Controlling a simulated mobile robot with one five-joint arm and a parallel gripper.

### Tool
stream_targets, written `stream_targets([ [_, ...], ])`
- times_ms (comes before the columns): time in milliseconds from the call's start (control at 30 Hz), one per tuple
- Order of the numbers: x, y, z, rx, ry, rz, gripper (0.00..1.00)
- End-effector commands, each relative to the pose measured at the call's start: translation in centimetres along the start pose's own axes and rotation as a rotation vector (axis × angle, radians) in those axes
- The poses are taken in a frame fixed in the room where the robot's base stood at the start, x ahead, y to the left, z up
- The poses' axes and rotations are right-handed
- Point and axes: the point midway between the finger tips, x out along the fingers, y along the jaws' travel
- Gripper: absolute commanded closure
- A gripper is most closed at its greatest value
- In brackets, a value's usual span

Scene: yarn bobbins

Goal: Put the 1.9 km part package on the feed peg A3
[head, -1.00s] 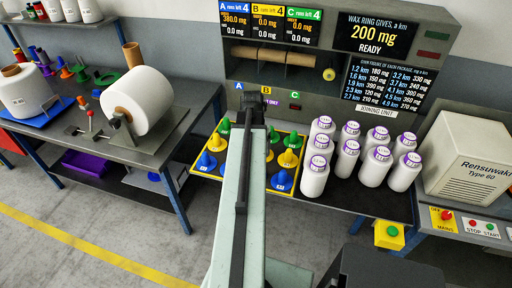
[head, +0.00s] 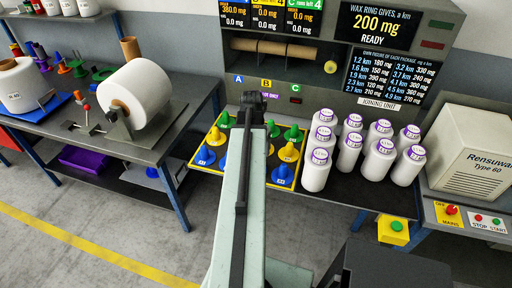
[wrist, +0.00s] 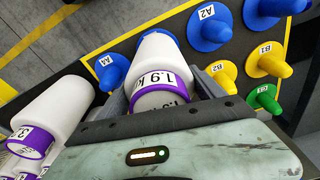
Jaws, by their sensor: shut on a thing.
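My gripper (wrist: 163,100) is shut on the white 1.9 km package (wrist: 160,66), which has a purple ring and a label at its near end. The package's far end lies over the feed peg board (wrist: 150,22). Blue peg A2 (wrist: 208,25) stands to its right and blue peg A4 (wrist: 112,70) to its left. In the head view, my arm covers the middle of the board (head: 192,168) and the held package cannot be made out.
Several white packages (head: 317,170) stand right of the board; one is close left of my gripper in the wrist view (wrist: 45,115). Yellow pegs B1 (wrist: 265,60) and B2 (wrist: 220,75) and green C1 (wrist: 264,97) are to the right. The joining unit (head: 340,95) stands behind.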

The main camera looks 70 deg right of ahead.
Motion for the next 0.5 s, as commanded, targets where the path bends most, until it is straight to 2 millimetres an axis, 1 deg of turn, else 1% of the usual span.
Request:
stream_targets([
  [233, 0.6, 0.01, 0.07, 0.0, 0.0, 0.0, 0.75],
  [267, 0.57, 0.01, 0.07, 0.0, 0.0, 0.0, 0.19],
  [300, 0.5, 0.01, 0.06, 0.0, 0.0, 0.0, 0.08],
  [333, 0.49, 0.01, 0.06, 0.0, 0.0, 0.0, 0.0],
  [500, 0.48, 0.01, 0.06, 0.0, 0.0, 0.0, 0.0],
])
